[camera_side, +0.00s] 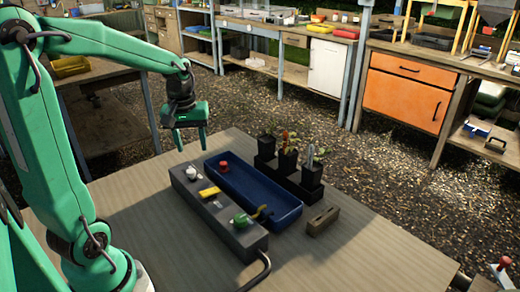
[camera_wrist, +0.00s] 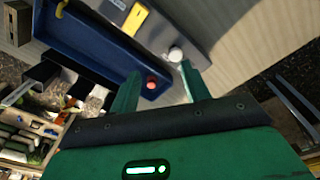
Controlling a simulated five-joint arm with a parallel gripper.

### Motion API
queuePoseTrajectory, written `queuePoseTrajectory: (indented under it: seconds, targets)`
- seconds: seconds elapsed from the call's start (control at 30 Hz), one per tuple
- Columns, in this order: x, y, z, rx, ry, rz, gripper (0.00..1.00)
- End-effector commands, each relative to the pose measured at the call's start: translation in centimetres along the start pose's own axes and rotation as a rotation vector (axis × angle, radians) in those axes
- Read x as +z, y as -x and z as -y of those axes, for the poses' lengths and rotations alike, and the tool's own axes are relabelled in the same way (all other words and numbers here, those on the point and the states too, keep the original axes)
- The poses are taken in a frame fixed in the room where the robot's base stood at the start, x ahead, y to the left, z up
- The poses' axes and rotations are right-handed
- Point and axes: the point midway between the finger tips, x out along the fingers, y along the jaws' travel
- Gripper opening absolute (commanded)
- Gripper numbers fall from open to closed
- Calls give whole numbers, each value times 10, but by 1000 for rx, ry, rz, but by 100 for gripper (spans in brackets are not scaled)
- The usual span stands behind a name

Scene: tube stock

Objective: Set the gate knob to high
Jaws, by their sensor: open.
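A long grey control box (camera_side: 222,221) lies on the table. It carries a white knob (camera_side: 191,173) at its far end, a yellow lever or slider (camera_side: 209,193) in the middle, and a green round control (camera_side: 240,218) at the near end. I cannot tell which is the gate knob, and no setting marks are readable. My gripper (camera_side: 192,148) is open and empty, above the far end of the box. In the wrist view, the white knob (camera_wrist: 175,54) shows by the right finger of my gripper (camera_wrist: 159,70), with a gap visible between the fingers.
A blue tray (camera_side: 268,214) beside the box has a red-topped piece (camera_side: 223,167) at its far end. Black pots (camera_side: 287,162) with plants or tools stand behind it. A tan slotted block (camera_side: 322,221) lies to the right. The table's front right is clear.

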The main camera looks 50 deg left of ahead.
Motion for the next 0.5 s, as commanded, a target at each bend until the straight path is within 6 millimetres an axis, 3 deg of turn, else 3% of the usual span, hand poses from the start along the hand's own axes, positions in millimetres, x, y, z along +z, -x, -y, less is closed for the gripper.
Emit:
queuePoseTrajectory:
  seconds: [0.2, 0.5]
  targets:
    - [-27, -23, 17, -38, 154, 58, 47]
    - [-36, -31, 23, -50, 206, 76, 47]
